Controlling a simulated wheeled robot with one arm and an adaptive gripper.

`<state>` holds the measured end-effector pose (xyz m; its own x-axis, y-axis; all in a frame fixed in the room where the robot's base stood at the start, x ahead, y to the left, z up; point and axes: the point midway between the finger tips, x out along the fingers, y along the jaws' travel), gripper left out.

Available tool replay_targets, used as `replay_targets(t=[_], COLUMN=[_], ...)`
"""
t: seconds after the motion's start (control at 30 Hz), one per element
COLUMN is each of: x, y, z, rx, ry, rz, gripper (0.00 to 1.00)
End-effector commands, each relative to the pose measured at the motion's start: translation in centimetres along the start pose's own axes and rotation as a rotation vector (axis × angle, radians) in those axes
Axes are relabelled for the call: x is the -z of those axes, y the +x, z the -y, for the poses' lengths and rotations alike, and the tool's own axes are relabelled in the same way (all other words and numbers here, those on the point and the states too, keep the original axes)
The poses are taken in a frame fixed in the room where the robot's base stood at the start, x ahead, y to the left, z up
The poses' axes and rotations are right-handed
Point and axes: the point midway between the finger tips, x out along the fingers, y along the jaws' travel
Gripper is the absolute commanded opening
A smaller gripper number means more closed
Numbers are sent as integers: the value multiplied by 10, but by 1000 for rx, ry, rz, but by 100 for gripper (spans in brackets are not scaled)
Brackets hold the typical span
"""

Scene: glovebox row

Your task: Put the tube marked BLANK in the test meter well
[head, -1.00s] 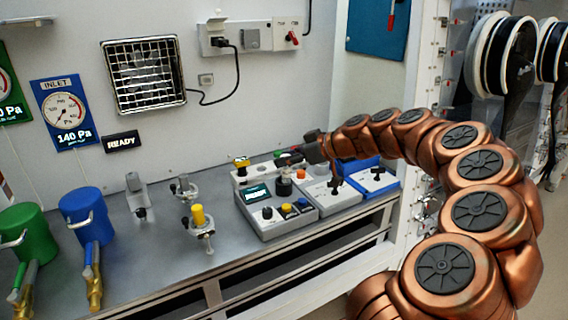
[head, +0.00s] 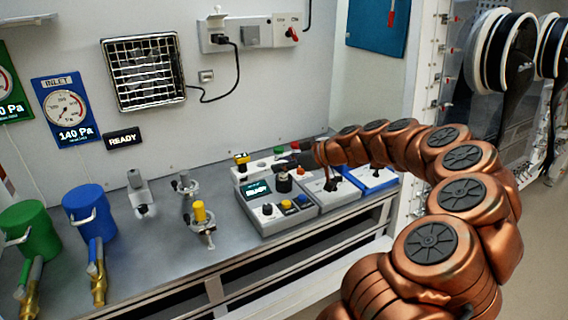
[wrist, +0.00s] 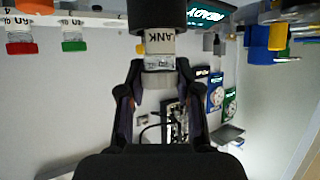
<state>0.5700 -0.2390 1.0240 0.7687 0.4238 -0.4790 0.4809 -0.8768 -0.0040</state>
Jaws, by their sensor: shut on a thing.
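My gripper (wrist: 160,72) is shut on a pale-capped tube (wrist: 160,47) whose label shows "ANK", upside down in the wrist view. The tube's far end meets the black round well (wrist: 158,14) and is hidden by it. The two line up, but I cannot tell how deep the tube sits. In the head view my gripper (head: 291,162) is just above the black well (head: 284,184) on the grey test meter (head: 268,224), and the tube is hard to make out. The meter's screen (head: 256,190) is lit.
A yellow-topped clamp stand (head: 199,214) is left of the meter. A grey box (head: 328,189) and a blue box (head: 374,180) stand to its right. The bench front is clear.

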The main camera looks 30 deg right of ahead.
Motion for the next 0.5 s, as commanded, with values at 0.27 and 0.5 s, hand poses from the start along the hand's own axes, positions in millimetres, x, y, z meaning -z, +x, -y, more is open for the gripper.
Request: replay_targets(t=[0.27, 0.5], x=[-2, -2], y=[1, 1], z=[0, 0], rx=[0, 0], ry=[-1, -1], rz=[0, 0], gripper=[37, 58])
